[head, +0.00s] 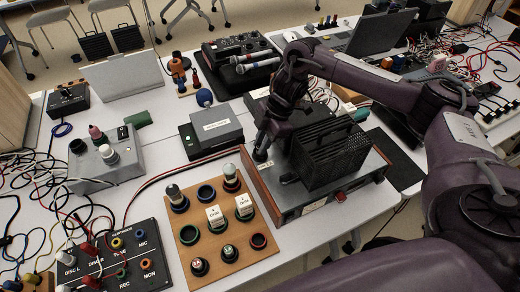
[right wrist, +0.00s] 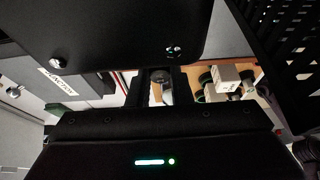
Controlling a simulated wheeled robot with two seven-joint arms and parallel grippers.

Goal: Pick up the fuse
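The wooden board (head: 190,262) in the head view has several coloured ring sockets. Two capped, fuse-like cylinders stand upright in it, one at the back left (head: 176,197) and one at the back right (head: 231,177); I cannot tell which is the fuse. My right gripper (head: 262,158) is small and partly hidden in the head view, behind the board near the amplifier's left end. In the right wrist view its two fingers (right wrist: 160,90) are apart. A dark-capped, pale cylinder (right wrist: 159,76) shows in the gap; contact cannot be made out. My left gripper is not in view.
Two white labelled blocks (head: 215,219) stand on the board. The amplifier (head: 300,200) with a black slatted box (head: 335,155) on it lies close on the right. A grey labelled box (head: 213,127) stands behind. Cables and a black jack panel (head: 118,262) fill the left.

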